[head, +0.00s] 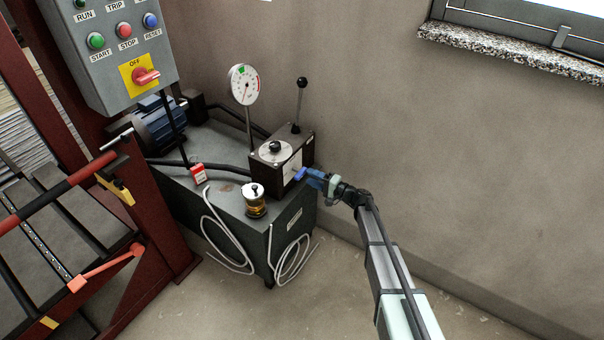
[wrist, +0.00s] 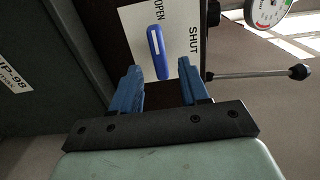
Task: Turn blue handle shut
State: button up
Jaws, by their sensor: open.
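The blue handle (wrist: 157,50) is a short bar with a white stripe, mounted on a white plate (wrist: 183,25) marked OPEN and SHUT. In the wrist view its upper end lies just below the word OPEN, and SHUT is to its right. My gripper (wrist: 160,74) has two blue fingers, open, with the handle's near end appearing between the tips. There is a gap on both sides, and I see no contact; the depth is hard to tell. In the head view the handle (head: 299,174) is on the dark valve box (head: 305,150), just left of my gripper (head: 309,176).
A black-knobbed lever (head: 300,100) and a dial gauge (head: 245,88) rise from the unit. A brass cap (head: 254,202) and pale cables (head: 228,252) are at its front. A control panel (head: 118,48) stands at upper left. The floor to the right is clear.

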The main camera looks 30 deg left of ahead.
aim_at(304, 174)
jog(key=shift+a, duration=2.75)
jog(key=shift+c, duration=0.3)
grip_shut()
